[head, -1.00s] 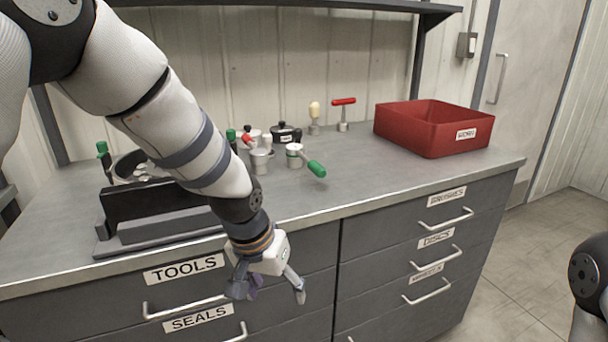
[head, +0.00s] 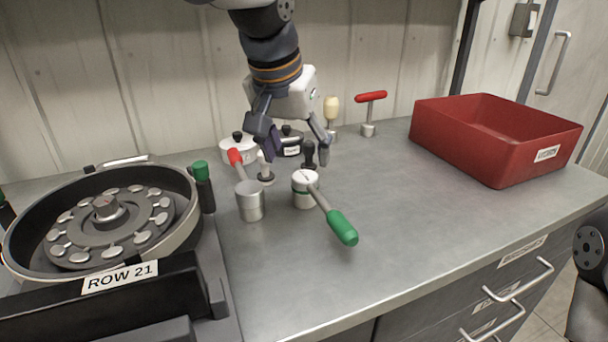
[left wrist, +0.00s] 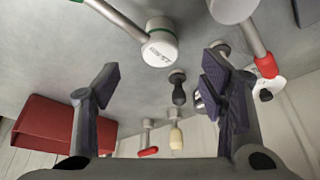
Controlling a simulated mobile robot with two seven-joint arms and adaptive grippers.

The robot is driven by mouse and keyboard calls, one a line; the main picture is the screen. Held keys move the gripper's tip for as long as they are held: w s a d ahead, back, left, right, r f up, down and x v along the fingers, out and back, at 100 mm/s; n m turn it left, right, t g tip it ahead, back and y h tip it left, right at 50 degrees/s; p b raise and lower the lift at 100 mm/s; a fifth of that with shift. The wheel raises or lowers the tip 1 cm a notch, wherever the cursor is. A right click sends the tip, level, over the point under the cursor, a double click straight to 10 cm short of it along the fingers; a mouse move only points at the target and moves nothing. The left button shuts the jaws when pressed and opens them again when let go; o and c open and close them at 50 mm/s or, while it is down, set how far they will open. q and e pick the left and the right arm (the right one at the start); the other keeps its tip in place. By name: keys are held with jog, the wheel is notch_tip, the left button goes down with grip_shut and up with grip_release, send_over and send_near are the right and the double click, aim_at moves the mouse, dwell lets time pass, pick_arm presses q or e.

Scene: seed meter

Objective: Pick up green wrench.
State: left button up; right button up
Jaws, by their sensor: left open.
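The green wrench (head: 340,225) has a green grip, a metal shaft and a round silver head with a green band. Its grip points toward the counter's front right. In the left wrist view its head (left wrist: 160,48) and shaft show at the top, with the grip mostly cut off. My left gripper (head: 296,140) is open above the counter, behind the wrench's head, with its fingers pointing down. In the left wrist view nothing is held between the fingers (left wrist: 162,78), and the wrench's head lies beyond the tips. My right gripper is out of view.
A black-knobbed tool (head: 309,153) is close to my fingers. The ROW 21 seed meter (head: 120,277) is at left, a red bin (head: 465,150) at right. The counter right of the wrench is clear.

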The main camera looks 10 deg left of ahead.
aim_at(303, 178)
pick_arm(q)
jog(key=x, duration=0.5)
jog(key=shift+s+d+f, duration=0.1)
jog(key=shift+s+f, duration=0.05)
jog(key=shift+s, duration=0.2)
jog(key=b+x, duration=0.1)
jog(key=x, duration=0.4)
jog(key=shift+w+f, duration=0.15)
jog(key=shift+w, duration=0.1)
jog(key=shift+c, duration=1.2)
grip_shut()
